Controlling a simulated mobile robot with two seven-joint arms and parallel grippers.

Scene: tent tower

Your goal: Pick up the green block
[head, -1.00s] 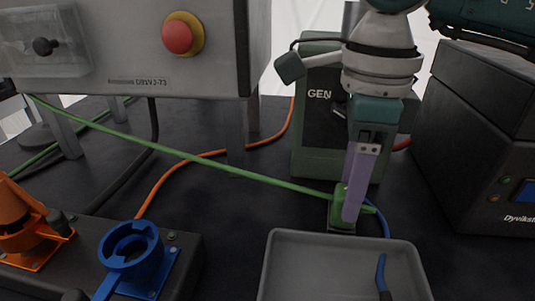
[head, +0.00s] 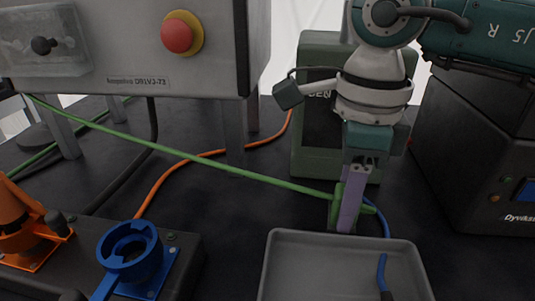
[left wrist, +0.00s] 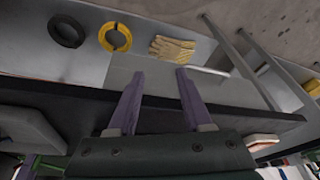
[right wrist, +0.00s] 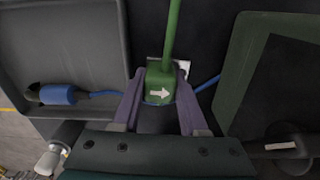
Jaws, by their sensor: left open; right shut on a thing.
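The green block (right wrist: 160,84) carries a white arrow and sits at the end of a green cable. In the right wrist view it is between the fingers of my right gripper (right wrist: 160,90), which is shut on it. In the head view my right gripper (head: 348,222) points down just behind the grey tray, and its lilac finger hides much of the green block (head: 338,194). I cannot tell whether the block is clear of the table. My left gripper (left wrist: 157,76) is open and empty, outside the head view.
The grey tray (head: 290,236) holds a blue-handled tool (head: 381,275). The green cable (head: 230,170) runs left across the table. A blue holder (head: 132,250) and an orange one (head: 20,225) stand at left. A dark box (head: 480,150) stands right. Gloves (left wrist: 172,47) lie near my left gripper.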

